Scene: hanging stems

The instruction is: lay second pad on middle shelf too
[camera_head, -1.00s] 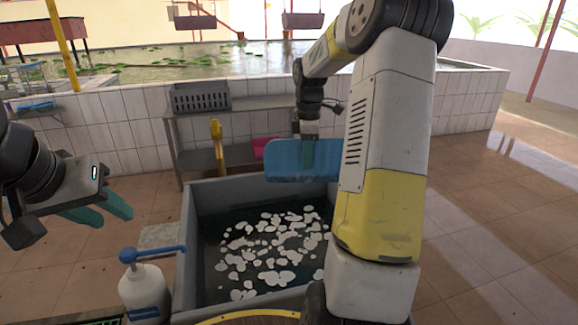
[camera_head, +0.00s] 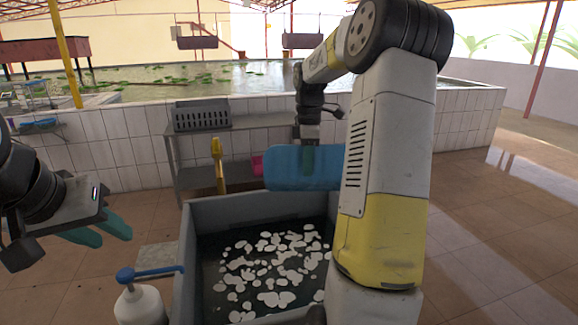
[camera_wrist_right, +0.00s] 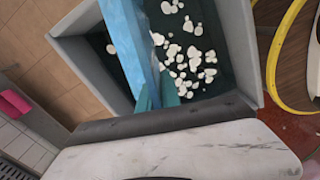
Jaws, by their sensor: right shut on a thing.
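The blue pad (camera_head: 285,170) is held up in front of the rack, above the back of the grey basin. My right gripper (camera_head: 308,155) is shut on it from above. In the right wrist view the pad (camera_wrist_right: 125,40) shows edge-on between the teal fingers (camera_wrist_right: 155,92). The rack (camera_head: 172,150) stands against the tiled wall, with shelves one above the other; the held pad and my right arm hide its right part. I cannot make out another blue pad on it. My left gripper (camera_head: 105,232) is open and empty at the left, away from the rack.
The grey basin (camera_head: 188,255) with white pieces in dark liquid lies below. A grey crate (camera_head: 202,115) stands on the rack top. A yellow post (camera_head: 218,165) rises before the rack. A pink thing (camera_head: 257,165) shows beside the pad. A pump bottle (camera_head: 140,305) stands front left.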

